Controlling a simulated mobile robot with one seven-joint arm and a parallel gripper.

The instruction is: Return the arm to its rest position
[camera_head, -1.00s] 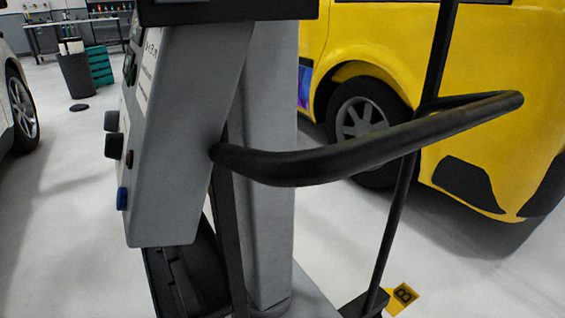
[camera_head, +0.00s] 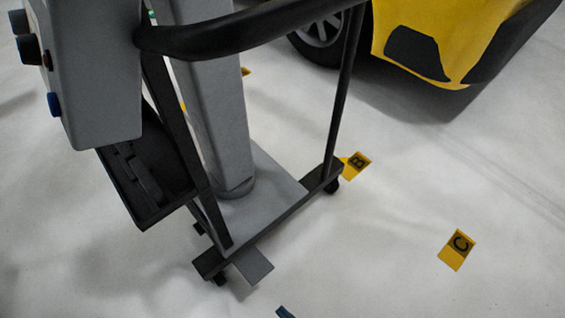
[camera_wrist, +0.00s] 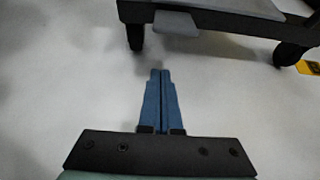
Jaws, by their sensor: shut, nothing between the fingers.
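My gripper (camera_wrist: 160,75) shows in the wrist view with its two blue fingers pressed together and nothing between them. It is over bare white floor, and the foot of a wheeled cart shows ahead of it. In the head view only a small blue tip of my gripper (camera_head: 285,312) shows at the bottom edge, just below the cart. The rest of my arm is out of the head view.
The grey and black wheeled cart (camera_head: 215,120) stands close in front, with a black handle (camera_head: 240,32) and a tray (camera_head: 150,185). A yellow vehicle (camera_head: 425,25) is behind it. Yellow floor markers B (camera_head: 356,165) and C (camera_head: 457,249) lie right. The lower right floor is clear.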

